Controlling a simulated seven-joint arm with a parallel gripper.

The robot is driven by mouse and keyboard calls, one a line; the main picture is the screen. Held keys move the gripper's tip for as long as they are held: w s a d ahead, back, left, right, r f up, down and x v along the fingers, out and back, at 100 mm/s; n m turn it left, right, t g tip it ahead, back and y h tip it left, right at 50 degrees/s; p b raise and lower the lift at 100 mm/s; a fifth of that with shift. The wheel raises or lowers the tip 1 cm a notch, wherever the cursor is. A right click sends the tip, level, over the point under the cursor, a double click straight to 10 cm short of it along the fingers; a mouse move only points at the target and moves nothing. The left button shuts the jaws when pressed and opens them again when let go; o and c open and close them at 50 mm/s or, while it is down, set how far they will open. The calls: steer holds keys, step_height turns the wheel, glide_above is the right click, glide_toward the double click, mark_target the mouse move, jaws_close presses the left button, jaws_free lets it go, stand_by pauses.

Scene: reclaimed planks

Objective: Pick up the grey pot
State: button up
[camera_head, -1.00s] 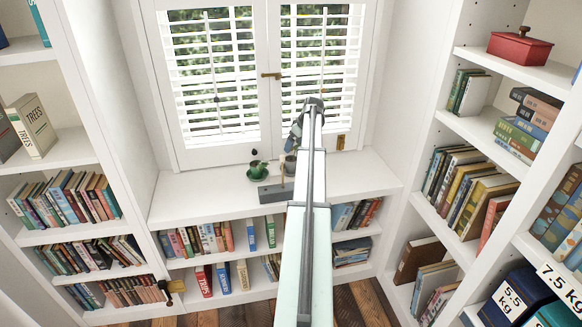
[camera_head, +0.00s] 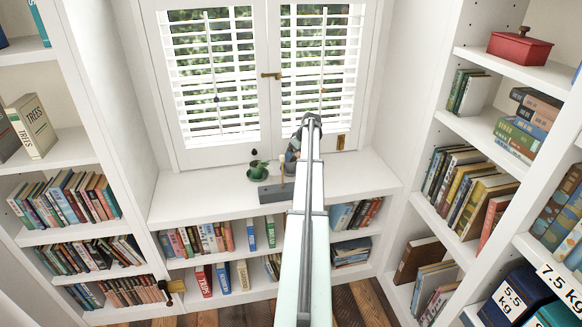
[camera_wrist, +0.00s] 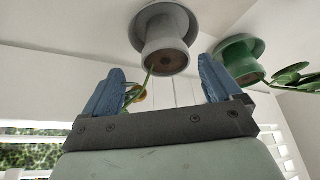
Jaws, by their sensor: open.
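The grey pot (camera_wrist: 166,48) shows in the wrist view, where the picture looks upside down. It stands on a grey saucer, and a green stem with an orange-yellow bloom shows by its rim. My gripper (camera_wrist: 161,66) is open, its two blue fingers spread wide with nothing held. The pot lies beyond the fingertips, roughly centred on the gap, apparently apart from them. In the head view my gripper (camera_head: 292,152) is low over the white window ledge (camera_head: 190,195) and hides most or all of the grey pot.
A green pot (camera_head: 256,171) with leaves stands left of my gripper on the ledge; it also shows in the wrist view (camera_wrist: 240,61). A grey block (camera_head: 272,194) with a tan upright lies in front. The shuttered window is behind. Bookshelves flank both sides. The ledge's left part is clear.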

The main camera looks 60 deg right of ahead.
steer(key=x, duration=0.5)
steer(key=shift+w+a, duration=0.1)
steer(key=shift+a, duration=0.25)
steer(key=shift+r, duration=0.1)
steer(key=c, duration=1.4)
steer(key=shift+r, duration=6.5)
steer(key=shift+c, duration=0.2)
